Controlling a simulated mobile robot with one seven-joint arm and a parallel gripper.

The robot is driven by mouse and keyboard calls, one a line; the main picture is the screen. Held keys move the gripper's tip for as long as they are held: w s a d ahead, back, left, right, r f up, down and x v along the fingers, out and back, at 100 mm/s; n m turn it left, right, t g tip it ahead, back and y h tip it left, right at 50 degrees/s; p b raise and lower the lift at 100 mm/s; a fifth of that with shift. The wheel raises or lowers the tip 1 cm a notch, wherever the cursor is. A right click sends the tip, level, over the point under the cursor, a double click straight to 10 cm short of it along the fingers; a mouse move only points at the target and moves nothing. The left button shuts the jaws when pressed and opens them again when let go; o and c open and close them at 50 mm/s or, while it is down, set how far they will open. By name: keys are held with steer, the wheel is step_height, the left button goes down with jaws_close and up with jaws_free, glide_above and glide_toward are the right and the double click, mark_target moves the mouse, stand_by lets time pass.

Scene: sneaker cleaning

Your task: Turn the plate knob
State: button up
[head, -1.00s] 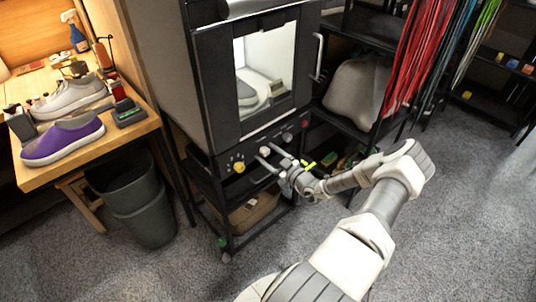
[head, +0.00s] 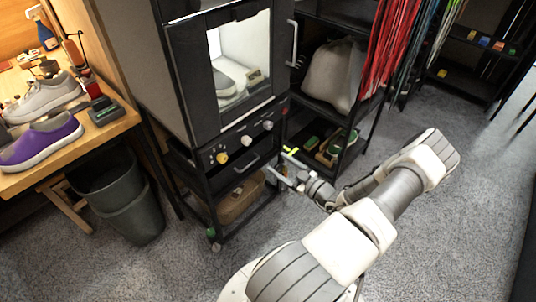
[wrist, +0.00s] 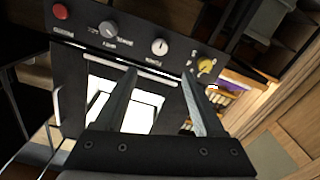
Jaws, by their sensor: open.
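The wrist view shows the panel upside down, with the yellow knob (wrist: 205,65), the middle knob (wrist: 159,46) and a grey knob (wrist: 107,28). My gripper (wrist: 158,72) is open and empty. Its fingertips point toward the middle knob, which appears between and beyond them, apart. In the head view my gripper (head: 286,172) is below and right of the panel.
A red button (wrist: 61,12) sits at the panel's end. The lit cabinet door (head: 240,70) is above the panel; a drawer handle (head: 246,163) is below. A shelf rack (head: 335,120) stands to the right. A bin (head: 130,195) and shoe bench stand left.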

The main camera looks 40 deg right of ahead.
steer(key=shift+s+d, duration=0.1)
steer(key=shift+s, duration=1.1)
